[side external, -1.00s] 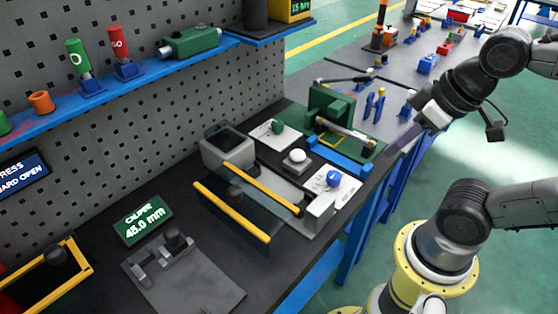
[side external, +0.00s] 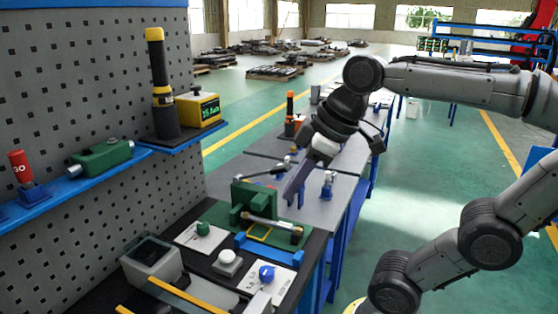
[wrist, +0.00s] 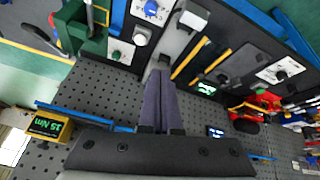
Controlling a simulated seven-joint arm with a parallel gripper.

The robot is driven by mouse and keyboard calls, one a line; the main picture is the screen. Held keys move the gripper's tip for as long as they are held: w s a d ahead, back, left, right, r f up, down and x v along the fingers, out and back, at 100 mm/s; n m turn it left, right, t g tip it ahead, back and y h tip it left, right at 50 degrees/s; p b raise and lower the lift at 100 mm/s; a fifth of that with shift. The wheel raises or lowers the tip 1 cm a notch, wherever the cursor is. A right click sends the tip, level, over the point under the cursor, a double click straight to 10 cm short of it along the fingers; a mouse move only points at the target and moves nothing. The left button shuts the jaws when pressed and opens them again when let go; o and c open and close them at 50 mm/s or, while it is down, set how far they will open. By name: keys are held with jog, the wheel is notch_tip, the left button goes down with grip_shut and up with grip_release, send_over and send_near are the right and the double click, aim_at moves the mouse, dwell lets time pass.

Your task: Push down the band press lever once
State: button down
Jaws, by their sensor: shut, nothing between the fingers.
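My gripper (side external: 290,196) has long purple fingers, pressed together and empty, pointing down and left. In the side external view they overlap the area beside a green fixture (side external: 241,194) on the bench; whether they touch it I cannot tell. The fixture carries a silver rod (side external: 272,219) and a yellow loop. A dark lever-like bar (side external: 262,171) shows behind it. I cannot tell for certain which part is the band press lever. In the wrist view, the closed fingers (wrist: 158,74) point toward the bench, with the green fixture (wrist: 82,32) and a dark curved bar (wrist: 42,40) at upper left.
Near the fixture are a green knob (side external: 203,229), a white button (side external: 227,258), a blue knob (side external: 266,271) and a grey bin (side external: 150,260). A pegboard wall (side external: 70,120) with a blue shelf stands at left. A yellow torque display (side external: 203,108) sits on the shelf.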

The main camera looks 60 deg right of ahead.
jog(key=w+d+r, duration=0.8)
jog(key=w+d, duration=0.3)
jog(key=w+d+f+m+g, duration=0.1)
jog(key=d+f+m, duration=0.2)
jog(key=d, duration=1.2)
jog(key=shift+d+f+m+h, duration=0.2)
jog(key=shift+d+m+h, duration=0.1)
jog(key=shift+w, duration=0.15)
send_over(278, 167)
notch_tip(278, 167, down, 10)
jog(key=shift+w, duration=0.1)
jog(key=shift+s+f, duration=0.3)
jog(key=shift+f, duration=0.2)
jog(key=shift+s+f, duration=0.25)
jog(key=shift+f, duration=0.2)
jog(key=shift+s+f, duration=0.25)
jog(key=shift+f, duration=0.35)
